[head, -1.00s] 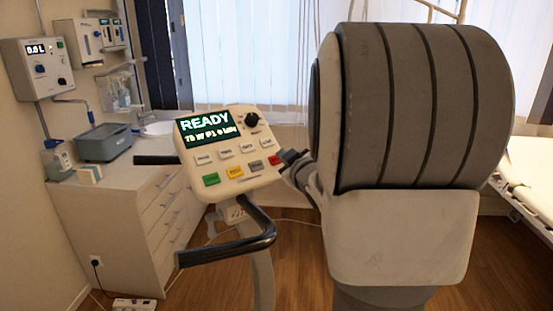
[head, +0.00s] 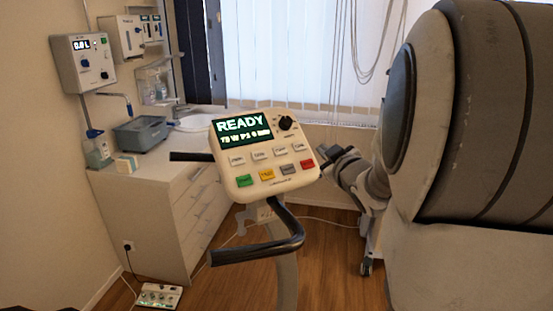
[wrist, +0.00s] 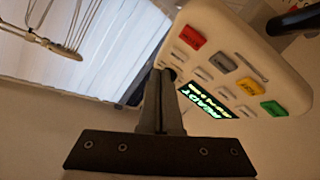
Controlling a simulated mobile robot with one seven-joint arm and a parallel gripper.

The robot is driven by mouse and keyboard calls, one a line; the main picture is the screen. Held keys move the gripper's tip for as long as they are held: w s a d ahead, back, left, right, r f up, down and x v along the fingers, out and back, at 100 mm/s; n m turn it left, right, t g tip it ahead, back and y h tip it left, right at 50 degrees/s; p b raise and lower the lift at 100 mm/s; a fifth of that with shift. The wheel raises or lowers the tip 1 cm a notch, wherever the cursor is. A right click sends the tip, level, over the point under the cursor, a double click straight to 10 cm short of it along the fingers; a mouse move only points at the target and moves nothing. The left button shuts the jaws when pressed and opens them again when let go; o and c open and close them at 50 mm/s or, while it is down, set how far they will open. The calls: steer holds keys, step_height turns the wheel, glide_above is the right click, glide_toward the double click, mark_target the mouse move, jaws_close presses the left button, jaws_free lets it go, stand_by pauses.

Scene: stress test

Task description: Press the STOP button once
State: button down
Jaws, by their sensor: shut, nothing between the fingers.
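The control console (head: 225,186) stands on a post, its screen (head: 242,131) reading READY. Its lower row holds green, yellow, grey and red buttons. The red button (head: 307,164) is at the right end; its label is too small to read. The red button also shows in the wrist view (wrist: 192,38). My gripper (head: 325,154) is shut and empty, just right of the console's edge near the red button. In the wrist view my gripper's fingertips (wrist: 161,74) overlap the console's edge, apart from the red button in the picture; contact cannot be told.
A black handlebar (head: 270,245) juts out below the console. A white cabinet (head: 140,205) with a grey box (head: 141,134) stands at the left. A power strip (head: 159,295) lies on the floor. A window with blinds (head: 290,60) is behind.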

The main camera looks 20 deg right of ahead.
steer(key=s+r+p, duration=0.4)
steer(key=r, duration=0.1)
steer(key=shift+s+r+p, duration=0.15)
steer(key=shift+r+p, duration=0.1)
steer(key=shift+p, duration=0.05)
stand_by(0.4)
steer(key=shift+d, duration=0.1)
stand_by(0.4)
